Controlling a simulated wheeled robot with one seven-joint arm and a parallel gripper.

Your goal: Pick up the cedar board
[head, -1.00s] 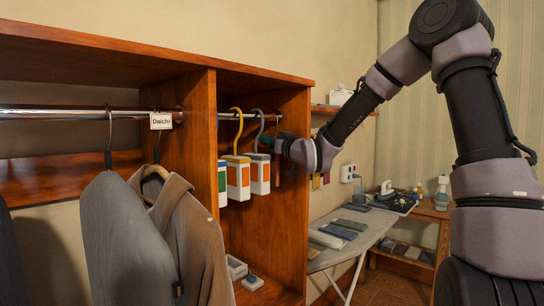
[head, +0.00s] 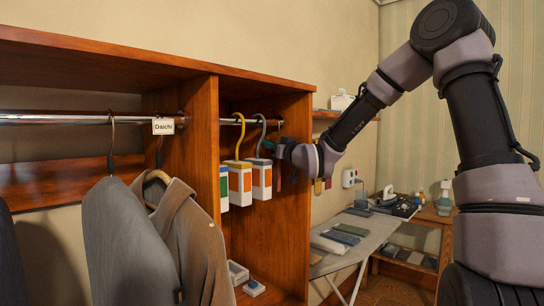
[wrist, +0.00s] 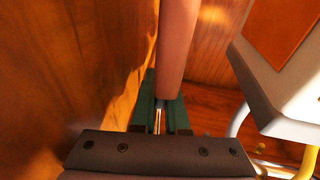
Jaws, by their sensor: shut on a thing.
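The cedar board (wrist: 176,42) shows in the wrist view as a smooth pinkish-brown piece, with a thin metal part at its near end between my green fingers. In the head view it is a narrow reddish strip (head: 278,176) hanging below my gripper (head: 270,146), near the right wall of the wooden bay. My gripper (wrist: 160,117) is shut on it near the rail. The fingertips are partly hidden in both views.
White boxes with coloured panels hang on hooks (head: 240,180) just left of my gripper; one (wrist: 285,65) is close in the wrist view. The bay's wooden wall (wrist: 65,65) is close on the other side. An ironing board (head: 355,250) stands at right.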

